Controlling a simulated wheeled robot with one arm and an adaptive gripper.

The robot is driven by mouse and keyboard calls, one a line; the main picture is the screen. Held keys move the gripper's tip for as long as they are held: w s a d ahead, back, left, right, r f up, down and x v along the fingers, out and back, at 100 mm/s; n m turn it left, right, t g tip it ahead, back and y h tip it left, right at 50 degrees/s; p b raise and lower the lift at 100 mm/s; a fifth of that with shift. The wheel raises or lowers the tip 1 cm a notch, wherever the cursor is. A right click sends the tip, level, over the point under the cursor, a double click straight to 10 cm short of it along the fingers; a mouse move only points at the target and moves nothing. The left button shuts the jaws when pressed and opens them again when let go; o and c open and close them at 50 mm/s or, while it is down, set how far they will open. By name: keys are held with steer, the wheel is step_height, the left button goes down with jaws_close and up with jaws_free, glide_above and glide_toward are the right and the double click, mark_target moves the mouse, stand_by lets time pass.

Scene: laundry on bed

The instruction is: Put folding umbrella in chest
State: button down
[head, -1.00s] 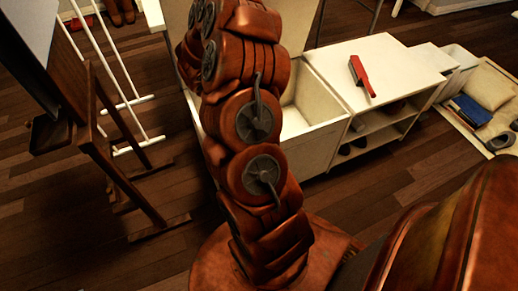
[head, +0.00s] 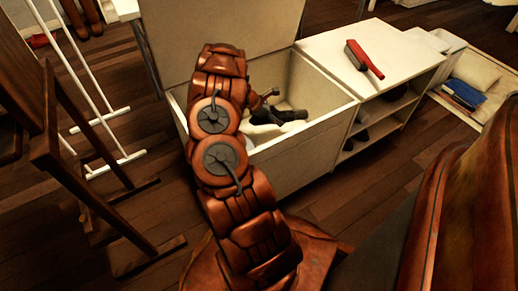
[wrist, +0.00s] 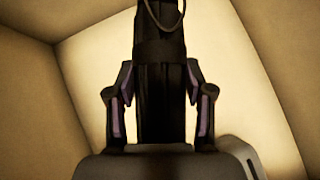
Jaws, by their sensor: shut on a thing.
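The folding umbrella (wrist: 160,110) is dark, with a thin wrist loop at its far end in the wrist view. My gripper (wrist: 160,78) is shut on it, one finger on each side. The white chest (head: 305,158) stands open in the head view, its lid (head: 225,38) raised at the back. My arm reaches over the chest's left part. The dark umbrella (head: 293,115) shows within the chest opening, and pale chest walls surround it in the wrist view. My arm partly hides the gripper in the head view. I cannot tell whether the umbrella touches the chest floor.
A low white shelf unit (head: 400,55) adjoins the chest on the right, with a red brush (head: 364,60) on top and shoes inside. A wooden frame (head: 75,170) and a white rack (head: 105,115) stand at left. A cushion and blue item (head: 463,93) lie far right.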

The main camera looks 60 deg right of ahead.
mark_target(257, 122)
step_height(257, 122, down, 10)
steer(key=b, duration=0.3)
steer(key=shift+f, duration=0.15)
steer(key=shift+c, duration=2.2)
jaws_free()
steer(key=shift+b, duration=0.3)
steer(key=shift+w+a+r, duration=0.1)
steer(key=shift+r, duration=0.1)
steer(key=p+v, duration=0.3)
steer(key=v, duration=0.8)
steer(key=shift+w+a+r+p, duration=0.15)
steer(key=shift+w+r+p, duration=0.1)
steer(key=shift+p, duration=0.1)
